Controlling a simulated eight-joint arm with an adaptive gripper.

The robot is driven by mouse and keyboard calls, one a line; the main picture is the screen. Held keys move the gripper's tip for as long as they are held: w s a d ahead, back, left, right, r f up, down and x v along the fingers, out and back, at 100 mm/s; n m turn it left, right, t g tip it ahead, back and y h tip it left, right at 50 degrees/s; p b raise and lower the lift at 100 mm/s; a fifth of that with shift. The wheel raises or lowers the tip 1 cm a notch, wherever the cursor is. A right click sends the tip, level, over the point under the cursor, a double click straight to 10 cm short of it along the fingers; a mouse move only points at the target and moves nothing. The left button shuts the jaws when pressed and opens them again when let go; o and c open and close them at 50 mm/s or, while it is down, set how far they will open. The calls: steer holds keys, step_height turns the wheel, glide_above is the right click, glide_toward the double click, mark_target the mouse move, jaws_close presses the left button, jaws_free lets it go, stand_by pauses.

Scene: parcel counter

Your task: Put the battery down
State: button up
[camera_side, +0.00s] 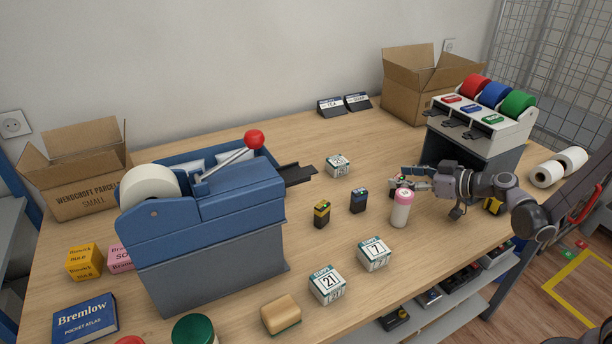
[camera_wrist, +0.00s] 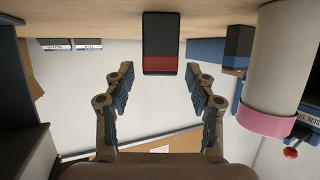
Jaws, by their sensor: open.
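A battery (camera_wrist: 160,42), black with a red band, stands on the table in the wrist view, which shows the scene upside down. My gripper (camera_wrist: 160,76) is open, its two fingers apart on either side of the line to the battery, with clear space between fingertips and battery. In the side view my gripper (camera_side: 404,178) is low over the table at right, behind a white bottle with a pink cap (camera_side: 401,212); the bottle hides most of the red battery there. A blue-and-black battery (camera_side: 359,201) and a yellow-and-black battery (camera_side: 322,214) stand to the left.
The bottle stands close beside my gripper. Number blocks (camera_side: 373,254) stand in front and another (camera_side: 338,166) behind. A blue machine with a red-knobbed lever (camera_side: 215,210) fills the left. A tape dispenser (camera_side: 475,130) and open carton (camera_side: 425,90) stand back right.

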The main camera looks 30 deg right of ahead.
steer(key=shift+s, duration=0.1)
steer(key=v, duration=1.2)
steer(key=s+a+r+m+g+h, duration=0.2)
steer(key=s+a+m+g+h, duration=0.2)
steer(key=s+a, duration=0.5)
steer(key=shift+s+a+r+m+g+h, duration=0.35)
steer(key=shift+g+h, duration=0.25)
steer(key=shift+g, duration=0.3)
